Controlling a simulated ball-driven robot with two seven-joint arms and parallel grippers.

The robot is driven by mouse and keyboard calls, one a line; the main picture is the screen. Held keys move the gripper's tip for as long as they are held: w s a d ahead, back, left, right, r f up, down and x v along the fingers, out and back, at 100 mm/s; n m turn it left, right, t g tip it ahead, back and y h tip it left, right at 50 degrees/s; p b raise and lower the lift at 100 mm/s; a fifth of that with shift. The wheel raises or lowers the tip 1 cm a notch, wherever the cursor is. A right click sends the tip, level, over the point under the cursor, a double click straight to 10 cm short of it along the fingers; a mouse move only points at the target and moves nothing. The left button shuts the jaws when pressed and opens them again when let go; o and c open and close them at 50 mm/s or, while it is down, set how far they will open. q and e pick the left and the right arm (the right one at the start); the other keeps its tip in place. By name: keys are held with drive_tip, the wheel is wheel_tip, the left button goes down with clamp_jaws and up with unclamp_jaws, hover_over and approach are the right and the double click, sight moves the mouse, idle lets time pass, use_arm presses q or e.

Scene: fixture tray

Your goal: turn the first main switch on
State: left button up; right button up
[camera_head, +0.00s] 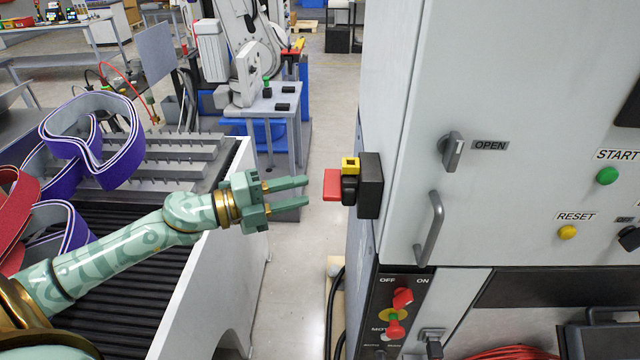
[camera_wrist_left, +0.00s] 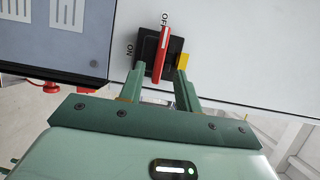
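A rotary switch with a black body (camera_head: 370,185), a red handle (camera_head: 332,185) and a yellow tab (camera_head: 350,165) sticks out from the left side of the grey cabinet. In the left wrist view, its red handle (camera_wrist_left: 165,50) lines up with the OFF label (camera_wrist_left: 165,18); the ON label (camera_wrist_left: 130,48) is to the left. My left gripper (camera_head: 307,191) is open, its fingers pointing at the handle with a small gap in the head view. In the wrist view the handle lies between the two fingers (camera_wrist_left: 160,78). My right gripper is out of view.
The cabinet front has an OPEN knob (camera_head: 452,151), a bar handle (camera_head: 430,230), a green START button (camera_head: 607,176) and a yellow RESET button (camera_head: 567,232). A lower panel has red OFF/ON knobs (camera_head: 402,298). A roller conveyor (camera_head: 150,300) is left; floor shows between.

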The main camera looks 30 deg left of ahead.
sight(340, 186)
use_arm(q)
drive_tip(key=p+x, duration=0.1)
drive_tip(key=x, duration=0.4)
clamp_jaws()
